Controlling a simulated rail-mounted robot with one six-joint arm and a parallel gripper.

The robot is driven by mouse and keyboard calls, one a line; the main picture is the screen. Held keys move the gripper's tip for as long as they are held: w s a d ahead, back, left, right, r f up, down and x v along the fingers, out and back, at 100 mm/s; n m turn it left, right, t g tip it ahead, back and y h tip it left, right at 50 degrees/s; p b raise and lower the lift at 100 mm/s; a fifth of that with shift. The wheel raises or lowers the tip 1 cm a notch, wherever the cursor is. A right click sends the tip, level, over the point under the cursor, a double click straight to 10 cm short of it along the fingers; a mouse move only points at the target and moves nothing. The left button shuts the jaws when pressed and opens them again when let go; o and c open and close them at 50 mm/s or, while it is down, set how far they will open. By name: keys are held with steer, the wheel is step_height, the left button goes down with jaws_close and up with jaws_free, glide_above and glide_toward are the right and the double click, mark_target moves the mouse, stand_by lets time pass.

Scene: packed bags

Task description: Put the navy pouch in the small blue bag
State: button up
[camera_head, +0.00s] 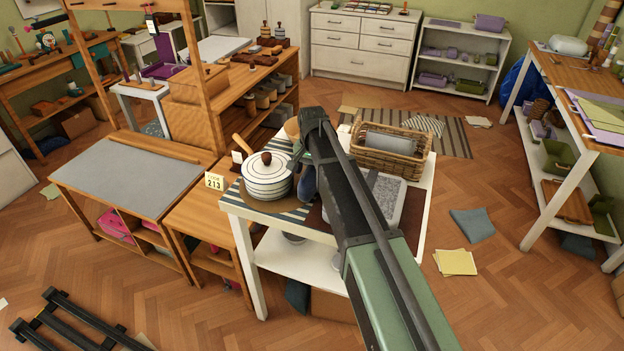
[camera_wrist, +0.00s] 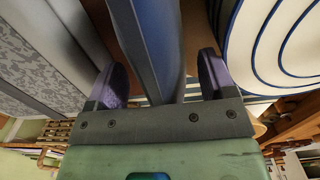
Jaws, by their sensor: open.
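A slim navy-blue item (camera_wrist: 155,35), which looks like the navy pouch, stands between the two finger pads of my gripper (camera_wrist: 160,70) in the wrist view. The pads are apart, one on each side, and I cannot tell whether either touches it. In the head view a dark blue item (camera_head: 307,181) shows beside the striped pot on the white table, mostly hidden by my arm. My gripper's fingers are hidden there. I cannot pick out the small blue bag with certainty; a blue bag (camera_head: 515,84) lies on the floor by the right-hand table.
The white striped pot (camera_head: 266,180) stands close on one side; it also fills the upper right of the wrist view (camera_wrist: 275,40). A grey patterned box (camera_head: 383,198) and a wicker basket (camera_head: 391,157) share the white table (camera_head: 258,217). The grey tabletop (camera_head: 125,172) at left is clear.

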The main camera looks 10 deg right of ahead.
steer(key=shift+f, duration=0.25)
steer(key=shift+c, duration=0.4)
steer(key=c, duration=1)
steer(key=shift+r, duration=0.1)
step_height(320, 180, up, 20)
steer(key=p, duration=2)
steer(key=shift+r, duration=0.15)
